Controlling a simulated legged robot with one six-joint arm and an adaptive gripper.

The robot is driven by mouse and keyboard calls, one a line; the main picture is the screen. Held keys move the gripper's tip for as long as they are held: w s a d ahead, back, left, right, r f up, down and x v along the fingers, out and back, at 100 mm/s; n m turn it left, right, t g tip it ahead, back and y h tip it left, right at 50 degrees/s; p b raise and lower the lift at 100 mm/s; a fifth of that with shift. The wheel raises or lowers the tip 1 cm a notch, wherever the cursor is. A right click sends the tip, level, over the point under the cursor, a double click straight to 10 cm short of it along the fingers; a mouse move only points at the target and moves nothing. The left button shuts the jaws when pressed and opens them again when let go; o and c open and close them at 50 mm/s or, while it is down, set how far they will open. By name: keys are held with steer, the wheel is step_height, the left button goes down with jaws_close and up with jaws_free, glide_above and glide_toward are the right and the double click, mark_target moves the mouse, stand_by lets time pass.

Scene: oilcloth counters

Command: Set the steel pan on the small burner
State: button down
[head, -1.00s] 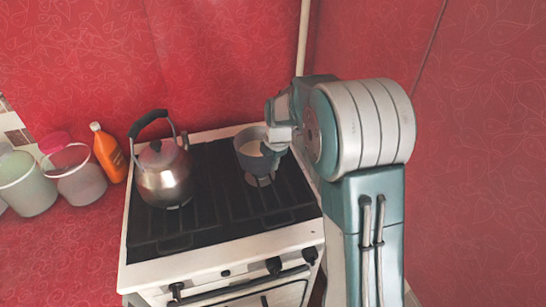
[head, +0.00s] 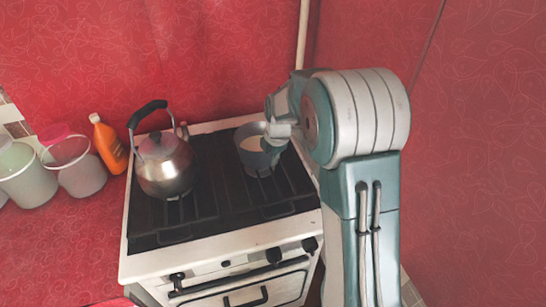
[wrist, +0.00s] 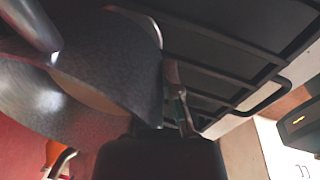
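The steel pan (head: 250,148), grey with a pale inside, is upright over the right side of the black stove top, near the back. It fills much of the left of the wrist view (wrist: 105,60). My gripper (head: 272,143) is at the pan's right side and appears shut on it. The wrist view shows dark gripper parts close against the pan. The burner under the pan is mostly hidden by it. I cannot tell for certain whether the pan's base touches the grate.
A steel kettle (head: 165,172) with a black handle stands on the left of the stove (head: 215,257). An orange bottle (head: 108,147) and pale buckets (head: 28,182) stand on the red counter further left. The front right grate (head: 285,196) is clear.

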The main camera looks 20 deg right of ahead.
steer(key=shift+f, duration=0.1)
steer(key=c, duration=0.7)
jaws_free()
steer(key=shift+f, duration=0.15)
step_height(320, 180, up, 12)
steer(key=s, duration=0.2)
steer(key=s+a+r+m+t, duration=0.1)
steer(key=s+r+m, duration=0.35)
steer(key=s, duration=0.25)
steer(key=s+a+r+m+t, duration=0.1)
steer(key=s+r+m, duration=0.2)
steer(key=s+m, duration=0.65)
steer(key=s, duration=0.1)
steer(key=s+f+m+t, duration=0.1)
steer(key=s+m, duration=0.3)
steer(key=s, duration=0.1)
steer(key=s+a+m, duration=0.1)
steer(key=s+m, duration=0.2)
steer(key=s, duration=0.2)
steer(key=shift+s+f+m+t+h, duration=0.15)
steer(key=shift+f+m+t+h, duration=0.15)
steer(key=shift+f+t, duration=0.1)
